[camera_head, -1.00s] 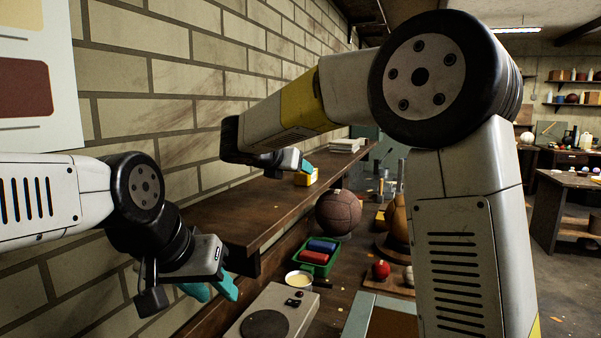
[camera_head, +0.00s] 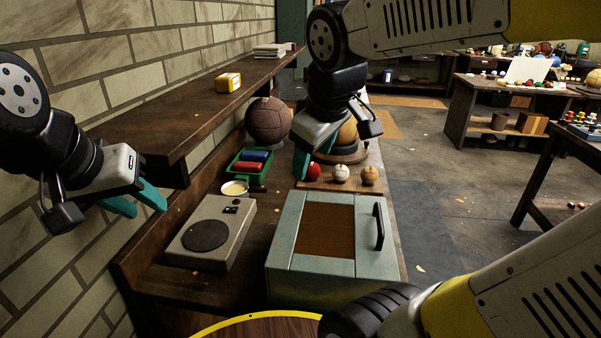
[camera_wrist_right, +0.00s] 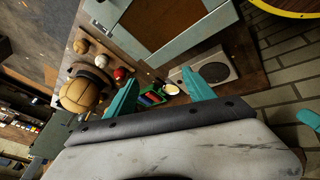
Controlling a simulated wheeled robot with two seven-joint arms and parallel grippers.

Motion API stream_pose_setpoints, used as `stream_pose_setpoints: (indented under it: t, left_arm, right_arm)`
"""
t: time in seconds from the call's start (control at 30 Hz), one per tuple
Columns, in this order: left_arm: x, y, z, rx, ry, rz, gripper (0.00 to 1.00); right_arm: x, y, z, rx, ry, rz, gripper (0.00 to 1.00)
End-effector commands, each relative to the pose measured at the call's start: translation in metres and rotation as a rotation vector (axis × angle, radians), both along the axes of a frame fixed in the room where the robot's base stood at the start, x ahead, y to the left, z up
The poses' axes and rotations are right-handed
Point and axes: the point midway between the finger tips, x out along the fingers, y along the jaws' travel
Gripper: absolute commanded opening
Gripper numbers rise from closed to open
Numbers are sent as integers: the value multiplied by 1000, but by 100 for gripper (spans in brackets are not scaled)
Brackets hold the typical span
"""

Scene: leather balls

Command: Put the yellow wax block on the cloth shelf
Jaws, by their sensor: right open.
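The yellow wax block (camera_head: 228,82), with a pale label-like face, rests on the dark wooden wall shelf (camera_head: 165,112). A stack of folded, pale cloth-like items (camera_head: 272,50) lies at the far end of this shelf, apart from the block. My right gripper (camera_head: 316,165) is over the bench, right of the shelf and clear of the block. Its teal fingers are apart and empty in the right wrist view (camera_wrist_right: 163,88). My left gripper (camera_head: 140,207) hangs left of the shelf's near end, its teal fingers apart and empty.
Below the shelf, the bench holds a brown leather ball (camera_head: 268,121), a green tray (camera_head: 238,162) with red and blue blocks, a cream dish (camera_head: 234,188), a grey hotplate device (camera_head: 213,232) and a grey box (camera_head: 285,262) with a handle. Small balls (camera_head: 341,173) sit behind the box.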

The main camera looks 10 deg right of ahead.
Motion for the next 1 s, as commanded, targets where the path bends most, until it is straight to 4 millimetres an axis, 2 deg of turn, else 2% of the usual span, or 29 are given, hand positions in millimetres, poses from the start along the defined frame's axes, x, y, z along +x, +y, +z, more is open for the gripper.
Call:
stream_pose_setpoints:
  t: [0.03,0.1,0.3,1.0]
  left_arm:
    - [0,0,0,0,0,0,36]
    - [0,0,0,0,0,0,36]
    - [0,0,0,0,0,0,36]
    - [0,0,0,0,0,0,36]
  right_arm:
    - [-17,-1,-5,112,-2,-121,63]
    - [-34,3,-11,250,0,-261,63]
    - [-55,11,-19,463,10,-476,63]
    - [-56,12,-20,482,13,-494,63]
